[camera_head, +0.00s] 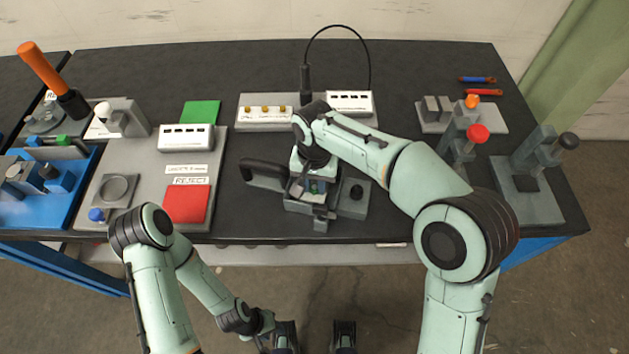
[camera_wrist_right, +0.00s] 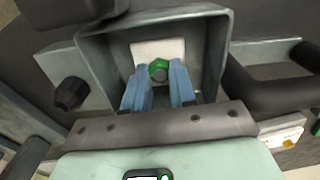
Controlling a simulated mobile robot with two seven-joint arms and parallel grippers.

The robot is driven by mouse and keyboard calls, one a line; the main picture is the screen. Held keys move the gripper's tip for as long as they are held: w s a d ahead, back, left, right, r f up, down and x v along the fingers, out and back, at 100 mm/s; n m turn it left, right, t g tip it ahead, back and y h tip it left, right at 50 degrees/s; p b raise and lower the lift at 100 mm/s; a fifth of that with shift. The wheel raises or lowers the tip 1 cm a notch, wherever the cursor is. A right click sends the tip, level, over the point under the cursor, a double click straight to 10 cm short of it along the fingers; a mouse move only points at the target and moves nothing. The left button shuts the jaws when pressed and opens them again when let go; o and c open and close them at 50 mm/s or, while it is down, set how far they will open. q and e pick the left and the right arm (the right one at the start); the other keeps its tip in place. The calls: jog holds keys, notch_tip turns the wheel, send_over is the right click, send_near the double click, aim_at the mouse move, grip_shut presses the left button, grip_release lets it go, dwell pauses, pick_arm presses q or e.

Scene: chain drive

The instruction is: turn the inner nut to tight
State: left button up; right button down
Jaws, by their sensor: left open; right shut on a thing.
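The green nut (camera_wrist_right: 158,70) sits on a pale plate (camera_wrist_right: 150,50) inside a grey open-fronted housing (camera_wrist_right: 215,38). My right gripper (camera_wrist_right: 161,85) reaches into the housing. Its two blue fingers are shut on the nut, one on each side. In the head view the housing (camera_head: 323,213) stands near the table's front edge, and my right gripper (camera_head: 312,187) is in it, largely hidden by my wrist. My left gripper (camera_head: 315,338) is open and empty, below and in front of the table, well away from the housing.
A grey board with a red pad (camera_head: 187,204) and green pad (camera_head: 200,112) lies left. Grey fixtures with a red knob (camera_head: 477,133) stand right.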

aim_at(314, 187)
jog(key=shift+r, duration=0.1)
jog(key=c, duration=0.9)
grip_release()
pick_arm(q)
jog(key=r+p, duration=0.1)
jog(key=w+r+p, duration=0.1)
jog(key=shift+r, duration=0.35)
pick_arm(e)
notch_tip(314, 187, up, 13)
jog(key=shift+r, duration=0.2)
